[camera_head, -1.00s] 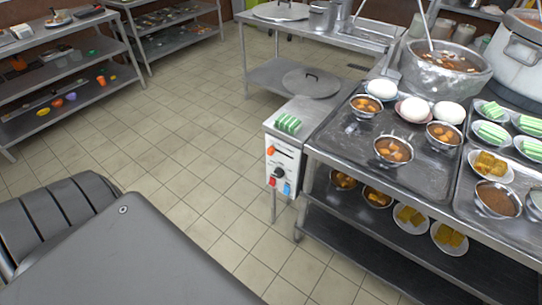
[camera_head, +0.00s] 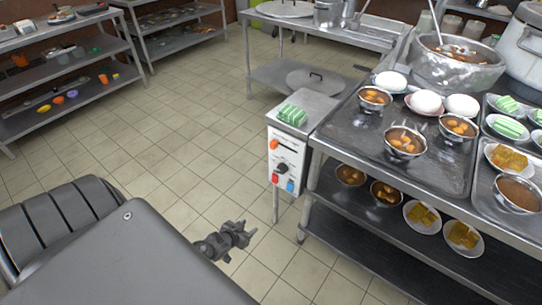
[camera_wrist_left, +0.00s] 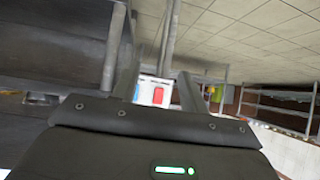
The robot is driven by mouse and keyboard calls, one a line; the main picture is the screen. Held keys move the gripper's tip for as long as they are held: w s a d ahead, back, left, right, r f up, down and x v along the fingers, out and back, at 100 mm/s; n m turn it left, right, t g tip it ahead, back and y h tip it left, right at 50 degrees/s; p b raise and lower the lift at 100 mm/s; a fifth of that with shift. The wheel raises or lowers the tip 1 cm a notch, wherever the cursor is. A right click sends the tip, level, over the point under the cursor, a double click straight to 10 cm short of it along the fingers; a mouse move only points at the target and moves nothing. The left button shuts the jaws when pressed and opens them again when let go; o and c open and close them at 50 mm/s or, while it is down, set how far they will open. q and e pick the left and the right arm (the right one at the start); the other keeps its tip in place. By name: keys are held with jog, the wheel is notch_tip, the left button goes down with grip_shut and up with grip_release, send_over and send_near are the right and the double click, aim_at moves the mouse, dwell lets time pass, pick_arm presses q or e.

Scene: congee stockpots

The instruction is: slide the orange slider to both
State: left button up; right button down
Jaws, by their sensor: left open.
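The orange slider (camera_head: 274,144) sits at the left end of a dark slot near the top of a white control panel (camera_head: 285,157). A black knob (camera_head: 282,168) is below it, with a red-orange button (camera_head: 275,178) and a blue button (camera_head: 290,186) at the bottom. My left gripper (camera_head: 247,232) is open and empty, low in front of the panel and apart from it. In the left wrist view, part of the panel (camera_wrist_left: 147,90) with a red patch shows between the open fingers (camera_wrist_left: 158,88); I cannot make out the slider there. My right gripper is not in view.
Green-and-white striped pieces (camera_head: 292,115) lie on the metal top above the panel. A steel table (camera_head: 345,150) with bowls and plates stands close on the right, its lower shelf (camera_head: 345,205) sticking out. Open tiled floor (camera_head: 190,150) lies to the left.

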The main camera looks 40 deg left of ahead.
pick_arm(q)
jog(key=w+a+r+t+b, duration=0.1)
jog(key=w+a+r+t, duration=0.1)
jog(key=w+r, duration=0.35)
jog(key=w+a+r+t+b, duration=0.1)
jog(key=w+a+r+t, duration=0.15)
jog(key=r, duration=0.55)
jog(key=t+b, duration=0.2)
jog(key=t, duration=0.1)
send_near(272, 146)
jog(key=shift+h, duration=0.3)
jog(key=w, duration=0.9)
jog(key=shift+w+a+f, duration=0.1)
jog(key=shift+w+a, duration=0.2)
jog(key=shift+w, duration=0.05)
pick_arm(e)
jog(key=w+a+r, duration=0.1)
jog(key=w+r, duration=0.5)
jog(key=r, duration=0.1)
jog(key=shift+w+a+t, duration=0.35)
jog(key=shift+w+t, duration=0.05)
pick_arm(q)
grip_shut()
